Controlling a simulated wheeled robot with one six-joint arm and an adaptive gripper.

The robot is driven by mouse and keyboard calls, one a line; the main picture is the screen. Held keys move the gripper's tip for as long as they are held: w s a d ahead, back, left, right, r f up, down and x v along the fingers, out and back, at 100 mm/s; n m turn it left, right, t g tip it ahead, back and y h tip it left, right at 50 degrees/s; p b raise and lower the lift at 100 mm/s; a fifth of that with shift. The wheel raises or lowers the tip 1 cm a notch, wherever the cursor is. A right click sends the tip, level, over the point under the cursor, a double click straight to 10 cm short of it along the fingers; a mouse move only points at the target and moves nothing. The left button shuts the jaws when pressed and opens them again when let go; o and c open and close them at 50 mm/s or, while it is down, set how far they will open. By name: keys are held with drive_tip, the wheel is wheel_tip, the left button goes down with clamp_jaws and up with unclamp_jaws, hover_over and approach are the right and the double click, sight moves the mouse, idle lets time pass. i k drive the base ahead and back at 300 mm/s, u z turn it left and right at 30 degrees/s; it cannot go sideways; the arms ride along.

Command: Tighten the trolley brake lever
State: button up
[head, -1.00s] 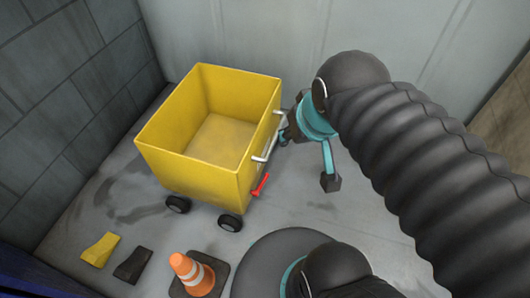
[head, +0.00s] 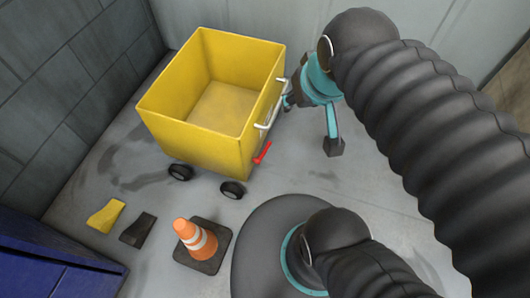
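The yellow trolley (head: 195,137) is an open, empty box on small black wheels. Its red brake lever (head: 263,152) sits low on the right side, slanting, below a silver handle (head: 270,113). My gripper (head: 313,122) is right of the trolley, with teal fingers and dark tips spread apart. One fingertip is close by the silver handle, and I cannot tell whether they touch. The other tip hangs to the right of the red lever, apart from it. Nothing shows between the fingers.
An orange and white cone (head: 195,238) on a dark base stands in front of the trolley. A yellow wedge (head: 106,215) and a black wedge (head: 137,228) lie left of it. A blue object (head: 55,262) fills the lower left corner. Walls close in behind and left.

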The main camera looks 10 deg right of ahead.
sight(257, 160)
drive_tip(key=u, duration=1.6)
drive_tip(key=k, duration=0.8)
drive_tip(key=z, duration=1.45)
drive_tip(key=i, duration=0.5)
